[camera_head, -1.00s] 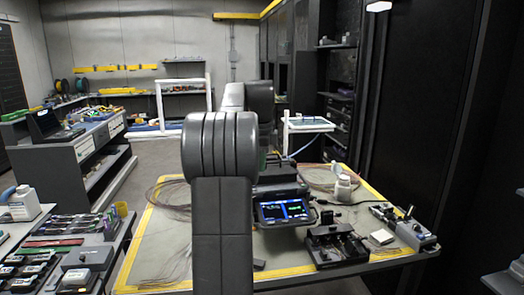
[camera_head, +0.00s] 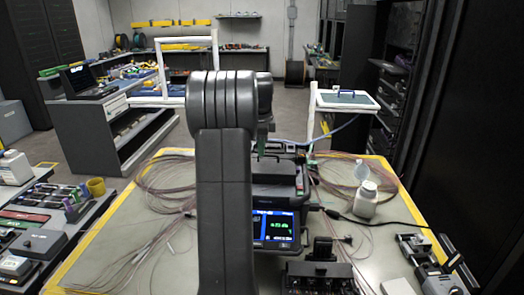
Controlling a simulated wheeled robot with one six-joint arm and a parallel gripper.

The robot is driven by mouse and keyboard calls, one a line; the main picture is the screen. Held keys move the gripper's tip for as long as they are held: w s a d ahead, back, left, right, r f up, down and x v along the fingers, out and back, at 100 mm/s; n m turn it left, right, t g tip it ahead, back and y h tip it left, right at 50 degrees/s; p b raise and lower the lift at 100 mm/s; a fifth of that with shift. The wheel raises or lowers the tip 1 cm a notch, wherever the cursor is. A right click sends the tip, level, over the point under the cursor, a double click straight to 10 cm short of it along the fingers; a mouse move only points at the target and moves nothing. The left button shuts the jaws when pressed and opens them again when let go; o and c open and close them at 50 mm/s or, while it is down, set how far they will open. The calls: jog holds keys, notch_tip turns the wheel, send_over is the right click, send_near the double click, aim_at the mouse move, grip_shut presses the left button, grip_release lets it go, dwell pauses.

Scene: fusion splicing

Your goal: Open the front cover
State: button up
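The fusion splicer (camera_head: 290,185) is a dark box on the table behind my arm, with a lit screen (camera_head: 274,229) on its front. My upright arm hides its left side. I cannot make out the front cover clearly or tell whether it is open. My gripper (camera_head: 262,142) seems to hang just above the splicer's back left, mostly hidden by my arm. Its fingers are too small and covered to read.
A white bottle (camera_head: 365,200) stands right of the splicer, and a dark fixture (camera_head: 320,275) in front of it. Coiled fibres (camera_head: 165,180) lie to the left. Small devices (camera_head: 425,258) stand at the table's right edge. Bare tabletop (camera_head: 130,245) shows at left.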

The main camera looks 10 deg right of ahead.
jog(key=shift+w+d+f, duration=0.1)
jog(key=shift+w+f, duration=0.1)
jog(key=shift+f, duration=0.8)
grip_shut()
jog(key=shift+s+b, duration=0.1)
jog(key=shift+b, duration=0.3)
